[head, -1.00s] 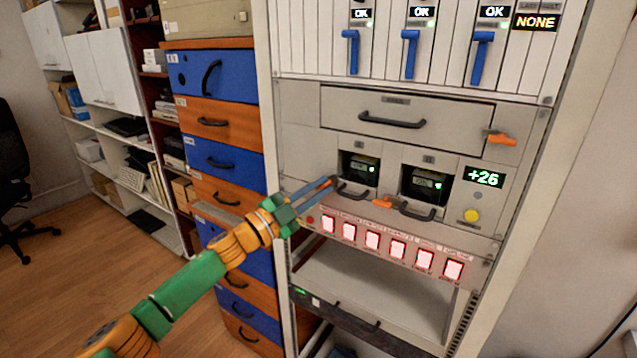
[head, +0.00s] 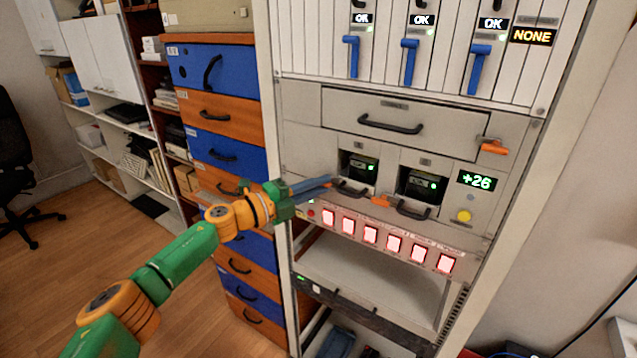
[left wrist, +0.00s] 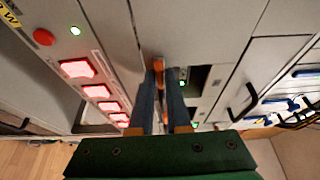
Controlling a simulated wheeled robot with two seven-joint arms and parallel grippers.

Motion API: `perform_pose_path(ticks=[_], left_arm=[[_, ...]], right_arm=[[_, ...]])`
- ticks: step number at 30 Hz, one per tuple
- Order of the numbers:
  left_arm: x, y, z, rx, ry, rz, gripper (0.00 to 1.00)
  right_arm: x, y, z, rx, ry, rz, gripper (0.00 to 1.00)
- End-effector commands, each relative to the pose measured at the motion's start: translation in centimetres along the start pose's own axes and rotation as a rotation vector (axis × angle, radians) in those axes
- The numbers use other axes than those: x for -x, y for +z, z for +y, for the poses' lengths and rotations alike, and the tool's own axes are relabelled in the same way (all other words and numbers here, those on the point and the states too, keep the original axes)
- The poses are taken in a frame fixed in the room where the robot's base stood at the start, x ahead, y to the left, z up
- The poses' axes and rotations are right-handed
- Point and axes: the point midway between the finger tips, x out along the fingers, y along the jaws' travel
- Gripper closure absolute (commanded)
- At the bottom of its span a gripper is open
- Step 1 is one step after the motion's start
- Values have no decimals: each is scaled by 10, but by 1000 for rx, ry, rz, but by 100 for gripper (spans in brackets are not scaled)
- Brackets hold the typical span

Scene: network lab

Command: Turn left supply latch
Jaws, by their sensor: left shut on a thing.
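My left gripper (head: 328,183) reaches in from the left to the front of the left supply unit (head: 358,165). In the left wrist view its two blue fingers (left wrist: 161,80) are shut on an orange latch (left wrist: 158,64), the left supply latch. In the head view the fingers hide most of that latch, and its exact angle cannot be told. The right supply unit (head: 422,185) has a similar orange latch (head: 380,201) at its lower left. Both units sit in their bays with small green lights lit. My right gripper is not in view.
A row of lit red buttons (head: 394,242) runs just below the supplies. A display (head: 477,180) reads +26 above a yellow button (head: 464,215). A drawer (head: 400,125) with another orange latch (head: 494,146) is above. Blue and orange drawers (head: 215,115) stand left.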

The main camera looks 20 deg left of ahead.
Motion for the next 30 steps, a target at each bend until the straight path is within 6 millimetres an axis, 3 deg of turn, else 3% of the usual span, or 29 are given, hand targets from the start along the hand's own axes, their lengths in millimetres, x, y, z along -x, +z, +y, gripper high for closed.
perform_pose_path(ticks=[15,16,19,30], left_arm=[[0,-1,2,-17,11,2,100],[0,-1,2,-17,11,2,83],[0,-1,2,-17,10,2,56],[7,0,2,-17,8,0,55]], right_arm=[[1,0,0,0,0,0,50],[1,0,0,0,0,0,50],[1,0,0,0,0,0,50],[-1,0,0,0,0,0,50]])
